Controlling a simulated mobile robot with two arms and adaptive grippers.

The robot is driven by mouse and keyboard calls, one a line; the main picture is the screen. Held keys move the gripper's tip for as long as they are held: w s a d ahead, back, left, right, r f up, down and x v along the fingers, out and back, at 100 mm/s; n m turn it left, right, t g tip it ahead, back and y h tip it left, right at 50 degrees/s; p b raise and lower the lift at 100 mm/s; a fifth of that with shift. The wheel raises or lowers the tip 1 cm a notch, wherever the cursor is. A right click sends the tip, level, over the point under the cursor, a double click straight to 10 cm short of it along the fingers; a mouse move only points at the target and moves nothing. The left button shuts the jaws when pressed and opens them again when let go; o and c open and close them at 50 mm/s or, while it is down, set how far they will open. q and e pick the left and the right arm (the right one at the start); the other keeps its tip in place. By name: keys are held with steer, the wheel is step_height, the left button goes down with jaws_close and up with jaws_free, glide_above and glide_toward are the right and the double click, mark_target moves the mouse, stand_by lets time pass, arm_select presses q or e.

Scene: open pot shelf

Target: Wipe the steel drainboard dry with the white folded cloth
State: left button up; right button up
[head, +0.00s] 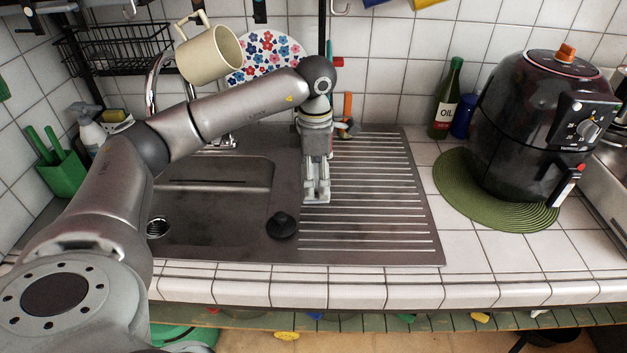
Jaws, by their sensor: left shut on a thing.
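The steel drainboard (385,190) has raised ridges and lies to the right of the sink basin (215,190). My left gripper (317,190) points down over the drainboard's left part, close to its surface. It is shut on a small pale thing at its fingertips, which looks like the white folded cloth; the fingers hide most of it. I cannot tell whether it touches the ridges. No other white cloth shows. Any water on the drainboard is too faint to make out. My right gripper is out of view.
A black plug (282,225) lies left of the ridges. A black air fryer (545,125) on a green mat (460,185), an oil bottle (447,100) and a blue container (464,116) stand to the right. A cream mug (210,55) hangs above the faucet. The drainboard's right part is clear.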

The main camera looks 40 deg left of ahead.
arm_select(q)
steer(key=shift+s+a+r+p, duration=0.15)
steer(key=shift+r+p, duration=0.35)
steer(key=shift+r, duration=0.5)
steer(key=shift+r+p, duration=0.5)
steer(key=shift+r, duration=0.25)
